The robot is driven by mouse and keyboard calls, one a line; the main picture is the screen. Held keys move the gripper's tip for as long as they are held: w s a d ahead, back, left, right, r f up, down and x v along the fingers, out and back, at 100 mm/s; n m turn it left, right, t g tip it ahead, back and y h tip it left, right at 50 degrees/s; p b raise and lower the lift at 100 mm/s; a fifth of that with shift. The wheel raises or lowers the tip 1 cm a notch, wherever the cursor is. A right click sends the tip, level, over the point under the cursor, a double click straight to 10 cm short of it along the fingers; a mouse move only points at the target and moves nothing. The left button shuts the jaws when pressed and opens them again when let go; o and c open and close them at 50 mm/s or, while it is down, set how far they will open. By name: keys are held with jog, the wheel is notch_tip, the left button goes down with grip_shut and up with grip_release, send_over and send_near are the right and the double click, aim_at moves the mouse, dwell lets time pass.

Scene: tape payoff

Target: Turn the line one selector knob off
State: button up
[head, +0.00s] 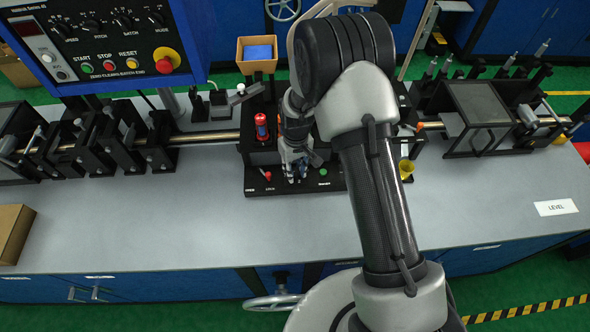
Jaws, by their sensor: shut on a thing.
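The black control panel (336,184) stands at the front of the machine, near the middle of the grey bench. My gripper (294,178) points down onto it, between a small red-tipped lever (267,176) on the left and a green button (323,172) on the right. Its fingers are closed around a small dark part on the panel, where the selector knob appears to be. The fingers hide most of this knob, so its pointing direction cannot be read.
A red cylinder (262,127) stands just left of my gripper. A blue control box (110,45) overhangs the back left. The bench front (180,220) is clear apart from a cardboard box (14,232).

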aim_at(295, 172)
jog(key=shift+m, duration=1.6)
jog(key=o, duration=0.8)
notch_tip(295, 172, up, 12)
jog(key=shift+d, duration=0.1)
